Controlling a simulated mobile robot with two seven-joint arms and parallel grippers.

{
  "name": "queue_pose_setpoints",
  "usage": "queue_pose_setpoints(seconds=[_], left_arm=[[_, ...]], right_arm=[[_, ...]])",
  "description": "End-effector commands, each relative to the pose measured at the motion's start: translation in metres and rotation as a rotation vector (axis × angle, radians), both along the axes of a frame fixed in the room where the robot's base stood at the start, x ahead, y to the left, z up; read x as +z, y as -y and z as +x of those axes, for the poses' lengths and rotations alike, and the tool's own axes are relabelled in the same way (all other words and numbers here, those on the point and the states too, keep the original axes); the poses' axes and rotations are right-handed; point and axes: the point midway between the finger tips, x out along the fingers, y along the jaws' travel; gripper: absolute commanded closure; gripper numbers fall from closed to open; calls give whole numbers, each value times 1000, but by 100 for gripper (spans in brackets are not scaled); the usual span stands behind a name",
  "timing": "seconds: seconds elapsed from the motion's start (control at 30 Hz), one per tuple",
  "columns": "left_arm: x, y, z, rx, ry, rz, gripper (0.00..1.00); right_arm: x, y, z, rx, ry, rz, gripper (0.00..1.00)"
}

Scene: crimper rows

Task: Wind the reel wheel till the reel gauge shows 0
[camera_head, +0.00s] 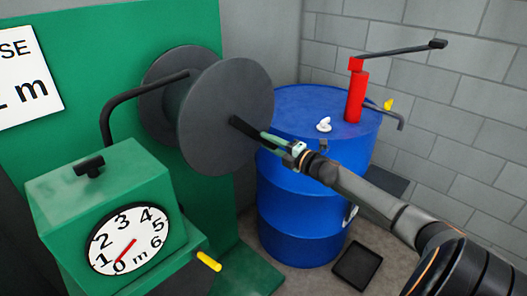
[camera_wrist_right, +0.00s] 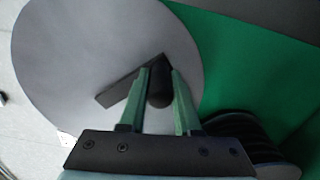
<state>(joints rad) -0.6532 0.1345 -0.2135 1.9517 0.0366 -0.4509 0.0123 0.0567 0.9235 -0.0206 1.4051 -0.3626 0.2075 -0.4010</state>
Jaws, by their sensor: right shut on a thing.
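The reel wheel (camera_head: 215,125) is a dark grey drum with round side discs on the green panel. It fills the upper left of the right wrist view (camera_wrist_right: 80,50). A short black crank with a knob (camera_wrist_right: 160,85) is on its near face. My right gripper (camera_head: 266,136) reaches in from the right and is shut on the knob; in the right wrist view its green fingers (camera_wrist_right: 160,90) are on both sides of it. The reel gauge (camera_head: 128,241) is a white dial numbered 0 to 6 m. My left gripper is not in view.
A blue drum (camera_head: 300,195) with a red hand pump (camera_head: 355,95) stands right of the wheel. A green box (camera_head: 95,190) carries the gauge, with a yellow handle (camera_head: 208,261) at its side. A black tray (camera_head: 357,266) lies on the floor.

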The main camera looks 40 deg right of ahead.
Motion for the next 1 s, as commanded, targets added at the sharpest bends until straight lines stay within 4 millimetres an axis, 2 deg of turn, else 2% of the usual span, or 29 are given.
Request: queue_pose_setpoints(seconds=[0.1,0.43,1.0], left_arm=[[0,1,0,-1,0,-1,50],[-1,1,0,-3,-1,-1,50],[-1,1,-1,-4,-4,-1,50]], right_arm=[[9,9,1,-4,8,-97,100],[26,20,2,-5,24,-280,100],[33,23,2,-5,30,-342,100]])
